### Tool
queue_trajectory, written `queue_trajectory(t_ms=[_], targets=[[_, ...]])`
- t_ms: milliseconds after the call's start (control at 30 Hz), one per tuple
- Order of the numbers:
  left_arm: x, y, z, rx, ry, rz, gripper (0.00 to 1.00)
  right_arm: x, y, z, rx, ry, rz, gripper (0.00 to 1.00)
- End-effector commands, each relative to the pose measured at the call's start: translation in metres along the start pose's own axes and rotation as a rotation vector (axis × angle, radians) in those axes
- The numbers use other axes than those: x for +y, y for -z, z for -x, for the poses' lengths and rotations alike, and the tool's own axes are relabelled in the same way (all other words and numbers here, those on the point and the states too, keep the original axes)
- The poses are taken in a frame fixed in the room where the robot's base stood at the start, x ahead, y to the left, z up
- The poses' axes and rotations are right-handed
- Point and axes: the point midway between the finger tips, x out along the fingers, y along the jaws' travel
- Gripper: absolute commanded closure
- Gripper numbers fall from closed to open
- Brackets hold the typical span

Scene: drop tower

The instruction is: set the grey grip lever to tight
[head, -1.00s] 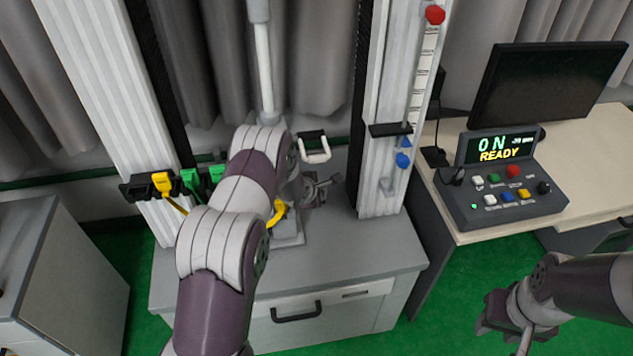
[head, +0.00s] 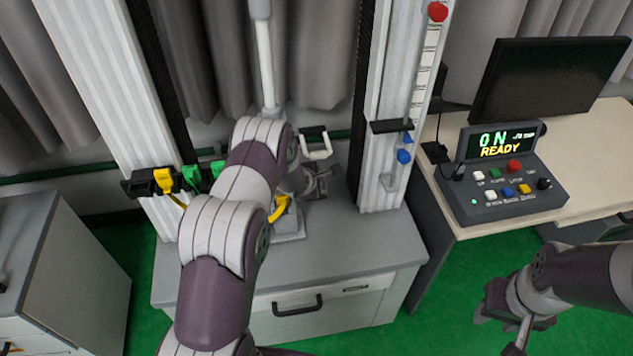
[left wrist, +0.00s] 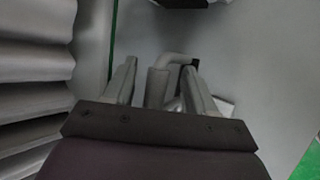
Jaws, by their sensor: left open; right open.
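My left gripper (head: 318,182) is low over the grey cabinet, between the tower's two columns, and partly hidden behind my left arm. The left wrist view shows its two fingers apart (left wrist: 162,78). A grey bent bar (left wrist: 176,60), which looks like the grey grip lever, lies between the fingers. I cannot tell whether they touch it. In the head view I cannot make the lever out clearly near the gripper. My right gripper (head: 500,303) is open and empty above the green floor at the right.
A white U-shaped handle (head: 317,150) stands just behind my left gripper. A yellow lever (head: 280,207) is on the cabinet (head: 380,245) beside my arm. Yellow and green clips (head: 190,179) are at the left column. A control box (head: 512,190) reading ON, READY sits on the right desk.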

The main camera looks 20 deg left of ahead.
Motion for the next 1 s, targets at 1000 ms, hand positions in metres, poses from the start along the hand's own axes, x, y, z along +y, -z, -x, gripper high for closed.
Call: queue_trajectory(t_ms=[1000], targets=[[-0.001,0.000,0.110,0.000,-0.002,-0.001,0.54,0.000,0.000,-0.003,0.000,0.000,0.000,0.57]])
